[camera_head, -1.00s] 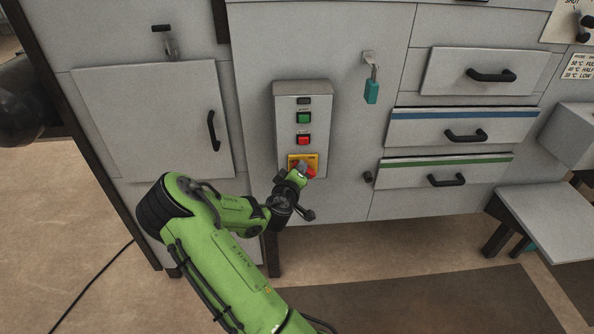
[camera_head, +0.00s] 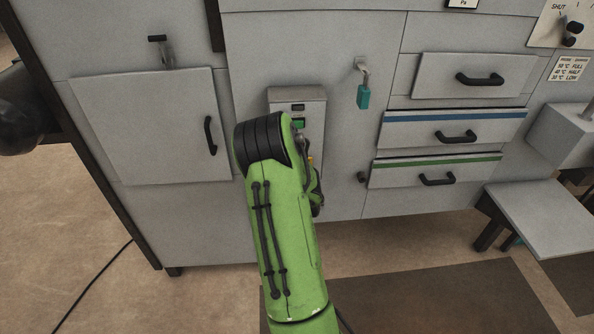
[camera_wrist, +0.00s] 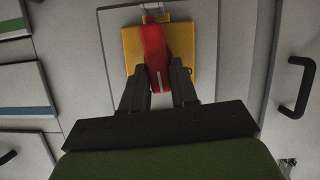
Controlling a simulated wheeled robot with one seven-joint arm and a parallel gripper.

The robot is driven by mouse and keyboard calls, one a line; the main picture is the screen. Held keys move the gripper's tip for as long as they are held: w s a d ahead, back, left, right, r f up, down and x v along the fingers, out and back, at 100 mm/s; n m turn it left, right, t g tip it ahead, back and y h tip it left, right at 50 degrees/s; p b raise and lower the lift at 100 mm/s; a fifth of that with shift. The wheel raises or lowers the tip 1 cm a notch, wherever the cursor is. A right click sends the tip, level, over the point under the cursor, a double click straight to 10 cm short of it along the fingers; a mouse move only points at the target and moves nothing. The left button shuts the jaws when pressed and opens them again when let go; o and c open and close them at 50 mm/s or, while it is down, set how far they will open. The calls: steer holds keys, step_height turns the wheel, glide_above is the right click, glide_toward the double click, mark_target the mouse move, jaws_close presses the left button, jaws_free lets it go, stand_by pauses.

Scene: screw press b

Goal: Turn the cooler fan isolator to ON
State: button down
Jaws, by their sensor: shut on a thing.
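The isolator's red handle (camera_wrist: 154,45) stands in front of its yellow plate (camera_wrist: 205,42) in the wrist view. My gripper (camera_wrist: 158,78) is shut on the handle's near end, one dark finger on each side. A pale mark shows on the handle between the fingers. In the head view, the grey control box (camera_head: 313,100) is partly covered by my green arm.
A cabinet door with a black handle (camera_head: 210,135) is to the left of the box. Drawers with black handles (camera_head: 455,136) and a low grey bench (camera_head: 545,215) are farther right.

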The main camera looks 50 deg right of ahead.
steer(key=shift+s+f+m+y, duration=0.15)
steer(key=shift+m+y, duration=0.15)
steer(key=shift+m, duration=0.1)
stand_by(0.3)
steer(key=c, duration=1)
jaws_free()
steer(key=shift+d, duration=0.1)
steer(key=shift+o, duration=0.2)
steer(key=b+v, duration=1.1)
steer(key=v, duration=0.5)
steer(key=shift+f+b, duration=0.2)
steer(key=shift+b, duration=0.1)
steer(key=shift+d, duration=0.1)
